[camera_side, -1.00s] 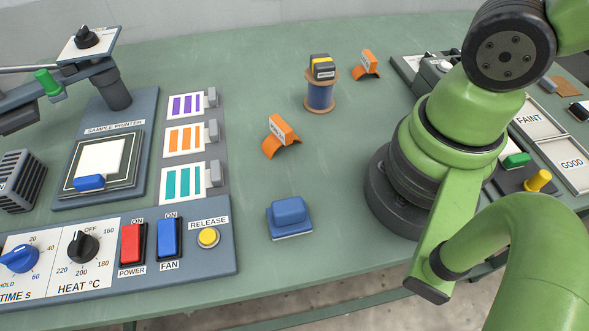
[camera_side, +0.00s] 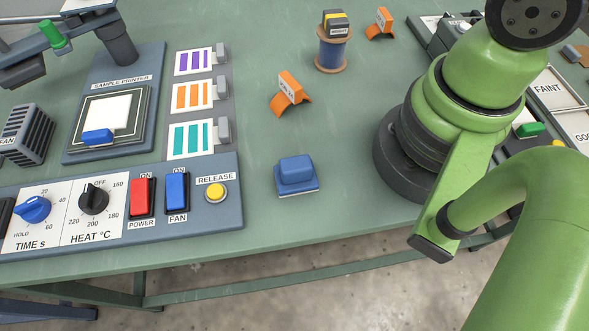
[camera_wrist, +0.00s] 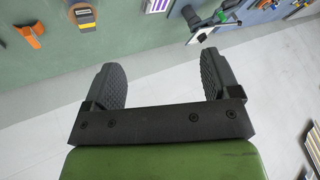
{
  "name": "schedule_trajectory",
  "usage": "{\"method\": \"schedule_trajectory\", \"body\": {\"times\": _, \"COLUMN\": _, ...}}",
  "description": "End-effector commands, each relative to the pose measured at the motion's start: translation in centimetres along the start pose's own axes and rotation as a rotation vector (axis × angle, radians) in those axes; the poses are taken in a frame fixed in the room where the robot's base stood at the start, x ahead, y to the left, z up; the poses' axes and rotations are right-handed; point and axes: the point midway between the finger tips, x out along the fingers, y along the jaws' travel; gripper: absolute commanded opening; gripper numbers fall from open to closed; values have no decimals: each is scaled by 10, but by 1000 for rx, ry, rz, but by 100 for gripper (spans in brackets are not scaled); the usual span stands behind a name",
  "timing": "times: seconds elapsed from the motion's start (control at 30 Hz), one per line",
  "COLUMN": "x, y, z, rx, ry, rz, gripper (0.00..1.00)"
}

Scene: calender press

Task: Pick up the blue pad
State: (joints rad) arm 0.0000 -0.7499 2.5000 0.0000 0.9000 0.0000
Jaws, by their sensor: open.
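A blue pad (camera_side: 297,171), a rounded block on a flat blue base with a pale lower edge, sits on the green table near its front edge, right of the control panel. Another small blue piece (camera_side: 98,137) lies at the front of the sample printer plate; which of the two is the task's pad I cannot tell for certain. My gripper (camera_wrist: 162,72) shows in the wrist view with its two dark ridged fingers wide apart and nothing between them. It points over grey floor near the table's edge, away from both blue pieces, and is outside the side view.
The control panel (camera_side: 118,238) has knobs, rocker switches and a yellow release button. Orange supports (camera_side: 290,94) and a blue spool (camera_side: 332,54) stand behind the pad. The sample printer (camera_side: 112,110) is at left. Green table surface around the pad is clear.

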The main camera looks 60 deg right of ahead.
Motion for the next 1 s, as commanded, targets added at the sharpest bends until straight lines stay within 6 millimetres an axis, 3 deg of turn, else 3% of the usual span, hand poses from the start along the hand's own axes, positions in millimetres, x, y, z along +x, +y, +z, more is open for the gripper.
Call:
{"method": "schedule_trajectory", "body": {"times": 0.03, "x": 0, "y": 0, "z": 0, "rx": 0, "ry": 0, "rz": 0, "gripper": 73}}
{"method": "schedule_trajectory", "body": {"times": 0.1, "x": 0, "y": 0, "z": 0, "rx": 0, "ry": 0, "rz": 0, "gripper": 60}}
{"method": "schedule_trajectory", "body": {"times": 0.47, "x": 7, "y": -3, "z": 0, "rx": -36, "ry": -34, "rz": 4, "gripper": 60}}
{"method": "schedule_trajectory", "body": {"times": 0.57, "x": 23, "y": -9, "z": 0, "rx": -121, "ry": -107, "rz": 12, "gripper": 60}}
{"method": "schedule_trajectory", "body": {"times": 0.77, "x": 79, "y": -32, "z": 18, "rx": -421, "ry": -315, "rz": 31, "gripper": 60}}
{"method": "schedule_trajectory", "body": {"times": 1.0, "x": 143, "y": -52, "z": 76, "rx": -824, "ry": -541, "rz": 38, "gripper": 60}}
